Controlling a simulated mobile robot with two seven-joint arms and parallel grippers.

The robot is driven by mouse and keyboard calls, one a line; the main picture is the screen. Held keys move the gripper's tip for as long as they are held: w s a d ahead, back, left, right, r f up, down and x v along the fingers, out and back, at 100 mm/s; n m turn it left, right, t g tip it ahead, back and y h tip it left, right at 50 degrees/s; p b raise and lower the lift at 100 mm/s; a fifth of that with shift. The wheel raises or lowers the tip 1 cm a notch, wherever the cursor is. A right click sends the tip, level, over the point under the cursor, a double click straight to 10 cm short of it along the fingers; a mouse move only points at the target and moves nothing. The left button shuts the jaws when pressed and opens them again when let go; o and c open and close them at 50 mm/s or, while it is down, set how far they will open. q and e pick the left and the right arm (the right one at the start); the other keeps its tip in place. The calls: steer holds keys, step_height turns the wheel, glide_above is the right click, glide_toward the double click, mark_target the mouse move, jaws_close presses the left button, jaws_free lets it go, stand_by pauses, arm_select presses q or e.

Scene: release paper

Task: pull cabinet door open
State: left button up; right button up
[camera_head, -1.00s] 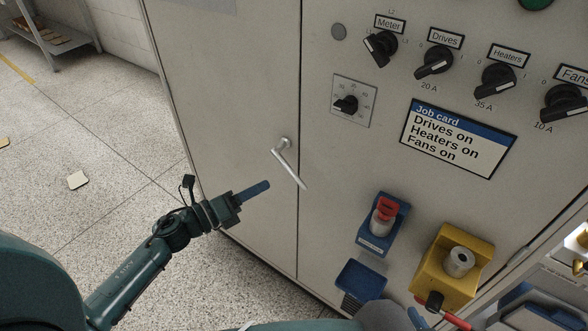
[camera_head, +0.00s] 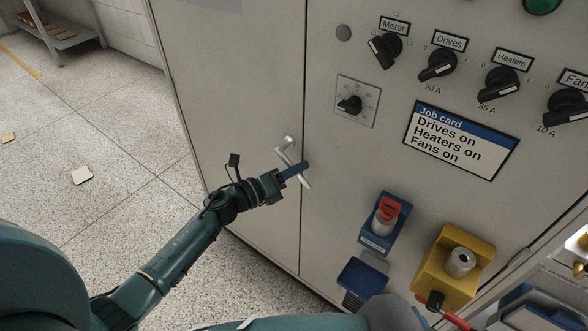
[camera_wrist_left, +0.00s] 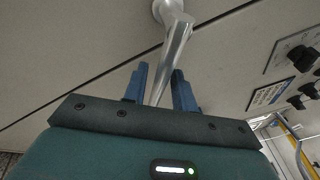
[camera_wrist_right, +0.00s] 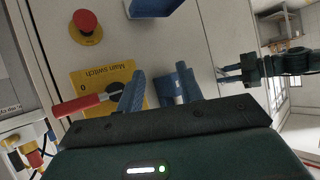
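The cabinet door (camera_head: 235,75) is the grey left panel and is closed against the panel at the seam. Its silver lever handle (camera_head: 286,146) slants down to the right across the seam. My left gripper (camera_head: 303,168) is at the handle's lower part. In the left wrist view the handle (camera_wrist_left: 176,42) runs down between the two blue fingers (camera_wrist_left: 160,80), which stand apart with gaps beside it.
The right panel carries rotary knobs (camera_head: 385,47), a job card (camera_head: 460,140), a blue box with a red part (camera_head: 384,222) and the yellow switch box (camera_head: 452,262). The floor (camera_head: 110,130) left of the cabinet is mostly clear. A shelf (camera_head: 60,30) stands far left.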

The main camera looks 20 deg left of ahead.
arm_select(q)
jaws_close()
steer(key=shift+s, duration=0.1)
